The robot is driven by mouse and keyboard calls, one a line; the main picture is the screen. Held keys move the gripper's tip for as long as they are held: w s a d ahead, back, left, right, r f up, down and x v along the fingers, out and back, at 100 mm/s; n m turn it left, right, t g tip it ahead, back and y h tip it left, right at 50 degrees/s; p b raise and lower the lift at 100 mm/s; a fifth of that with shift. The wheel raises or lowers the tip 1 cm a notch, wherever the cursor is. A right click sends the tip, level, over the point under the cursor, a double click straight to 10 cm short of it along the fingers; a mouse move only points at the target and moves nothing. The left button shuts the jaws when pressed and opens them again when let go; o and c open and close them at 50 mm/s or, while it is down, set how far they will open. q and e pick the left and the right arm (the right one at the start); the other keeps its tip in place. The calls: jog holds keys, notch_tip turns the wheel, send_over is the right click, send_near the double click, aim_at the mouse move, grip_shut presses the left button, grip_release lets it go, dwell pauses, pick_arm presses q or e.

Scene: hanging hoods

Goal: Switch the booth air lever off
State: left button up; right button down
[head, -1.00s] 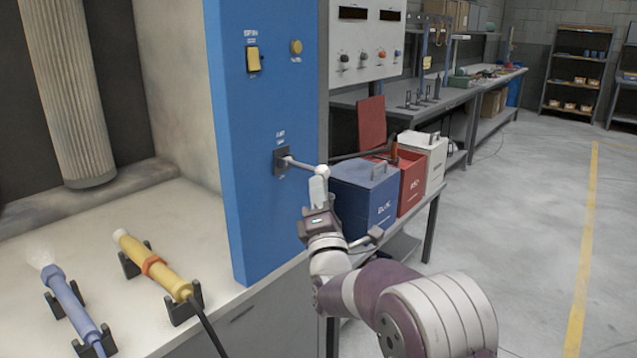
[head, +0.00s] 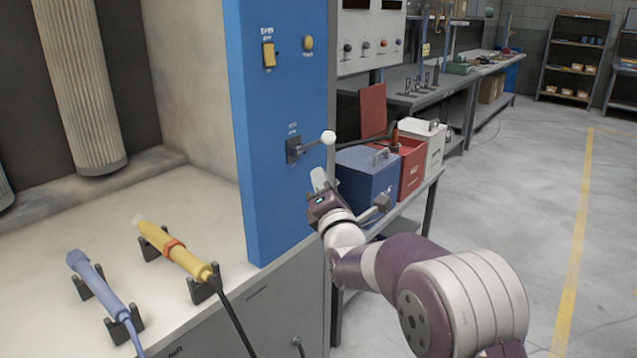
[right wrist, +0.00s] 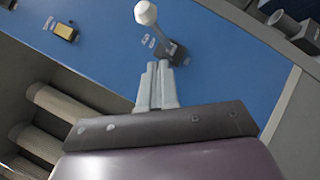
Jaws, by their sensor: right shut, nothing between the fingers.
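The air lever (head: 312,143) sticks out from a dark mount on the blue panel (head: 285,205). It points right and slightly up and ends in a white ball knob (head: 328,137). My right gripper (head: 318,178) is shut and empty, below the knob and apart from it in the head view. In the right wrist view the closed fingers (right wrist: 157,85) point toward the panel, with the white knob (right wrist: 145,13) beyond their tips and the lever's mount (right wrist: 172,50) near them. My left gripper is not in view.
A yellow switch (head: 268,55) and a round yellow button (head: 308,43) sit higher on the panel. A blue spray tool (head: 95,285) and a yellow one (head: 170,248) rest on holders at left. Blue (head: 367,185), red and white boxes stand on a bench to the right.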

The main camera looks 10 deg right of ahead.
jog(key=r+v, duration=0.1)
jog(key=v, duration=0.8)
jog(key=shift+s+d, duration=0.25)
